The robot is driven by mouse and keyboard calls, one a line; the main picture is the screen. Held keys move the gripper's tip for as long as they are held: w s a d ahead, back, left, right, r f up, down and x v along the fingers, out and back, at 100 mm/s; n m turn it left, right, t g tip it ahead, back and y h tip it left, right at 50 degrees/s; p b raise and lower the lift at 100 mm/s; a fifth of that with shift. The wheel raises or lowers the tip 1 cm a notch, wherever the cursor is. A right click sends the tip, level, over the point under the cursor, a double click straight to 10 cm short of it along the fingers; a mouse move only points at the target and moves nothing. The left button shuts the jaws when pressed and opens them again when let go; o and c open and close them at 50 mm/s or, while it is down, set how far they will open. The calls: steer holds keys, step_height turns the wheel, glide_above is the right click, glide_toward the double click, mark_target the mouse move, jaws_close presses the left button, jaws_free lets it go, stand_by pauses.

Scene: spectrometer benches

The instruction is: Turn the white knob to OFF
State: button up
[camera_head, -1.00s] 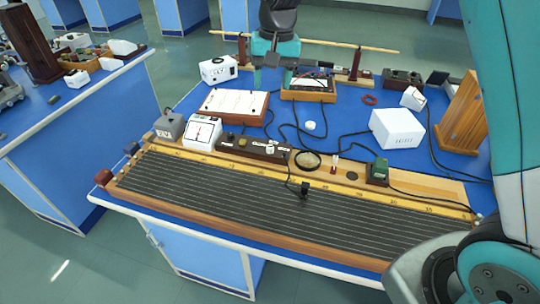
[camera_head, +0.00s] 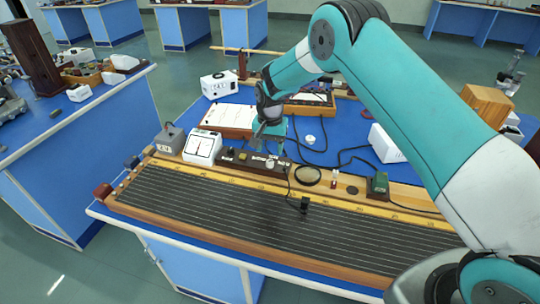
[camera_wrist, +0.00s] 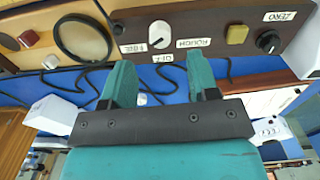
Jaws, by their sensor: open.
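The white knob (camera_wrist: 160,33) is on a dark brown control panel (camera_wrist: 220,25) in the wrist view. Labels around it read OFF, ROUGH and FINE, upside down in this view. A dark mark shows on the knob, but I cannot tell surely which label it faces. My gripper (camera_wrist: 161,78) is open, its two teal fingers apart, with the knob lying between and beyond their tips in the picture. It appears not to touch the knob. In the head view my gripper (camera_head: 268,138) is just behind and above the dark panel (camera_head: 232,161), and partly hides it.
A yellow button (camera_wrist: 237,33) and a black knob (camera_wrist: 268,42) labelled ZERO are on the same panel. A round dark-rimmed lens (camera_head: 307,175) lies to its right, a white dial meter (camera_head: 202,148) to its left. Black cables lie on the blue bench top.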

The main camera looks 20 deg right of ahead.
mark_target(270, 161)
steer(key=shift+f+p, duration=0.55)
steer(key=shift+f, duration=2.2)
steer(key=c, duration=0.9)
